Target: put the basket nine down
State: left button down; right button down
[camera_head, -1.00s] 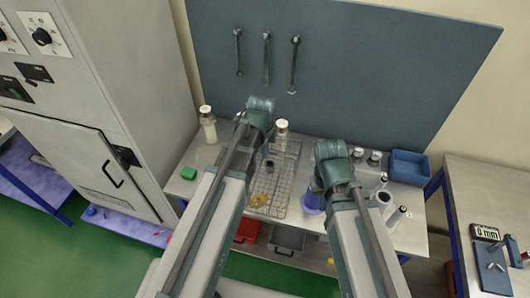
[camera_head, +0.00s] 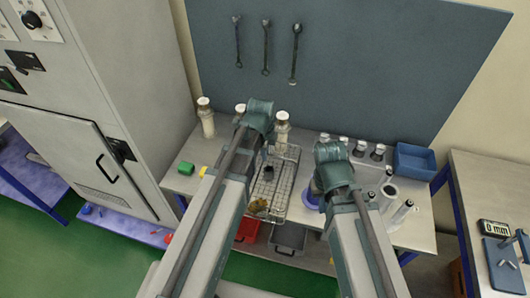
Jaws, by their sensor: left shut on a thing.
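A wire mesh basket (camera_head: 286,182) is at the middle of the metal bench, with a small yellow-brown thing (camera_head: 258,206) at its near end. My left gripper (camera_head: 267,152) is at the far left part of the basket and is shut on it; the arm hides most of the fingers and the basket's left side. I cannot tell whether the basket touches the bench top. My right gripper (camera_head: 330,160) is beside the basket on the right, over the bench; its fingers are hidden behind its wrist.
White-capped bottles (camera_head: 205,118) stand along the bench's back. A green block (camera_head: 186,168) is at the left, a blue tray (camera_head: 413,160) at the back right. Vessels and a blue-based thing (camera_head: 311,194) crowd the right. Red (camera_head: 247,230) and grey (camera_head: 289,238) bins are below.

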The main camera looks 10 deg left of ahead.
pick_arm(q)
jog(key=c, duration=0.9)
grip_release()
jog(key=shift+r, duration=0.1)
